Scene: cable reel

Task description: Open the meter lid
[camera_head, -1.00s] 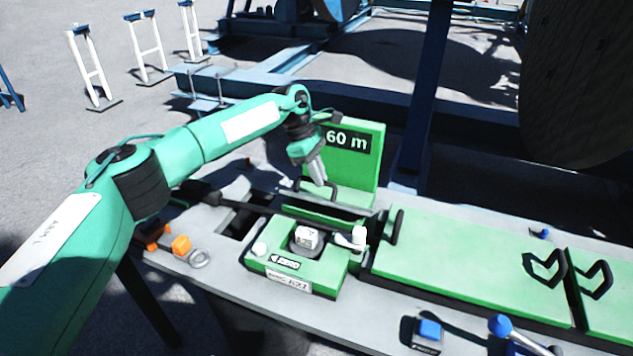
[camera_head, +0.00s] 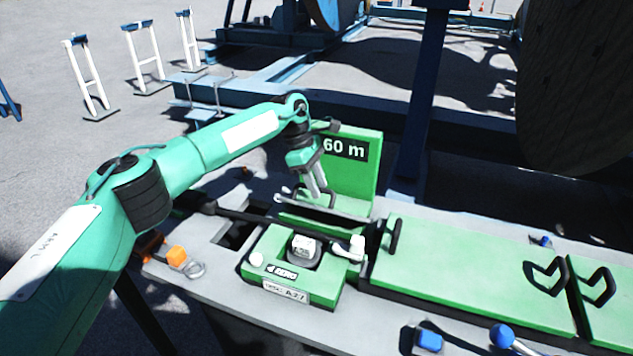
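A green meter box (camera_head: 268,281) with a round dial (camera_head: 303,250) sits on the grey bench, with white knobs on both sides of the dial. The dial shows uncovered. Behind it stands an upright green panel marked "60 m" (camera_head: 358,180); I cannot tell whether this is the meter lid or a fixed sign. My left gripper (camera_head: 318,188) points down in front of this panel, close to a dark handle partly hidden behind its fingers. The gap between the fingers is too small to judge, and contact with the handle is unclear. My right gripper is not in view.
Long green covers (camera_head: 460,272) with black handles lie to the right. A blue button (camera_head: 429,336) and a blue-knobbed lever (camera_head: 502,336) are at the front. A blue post (camera_head: 420,100) rises behind the bench.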

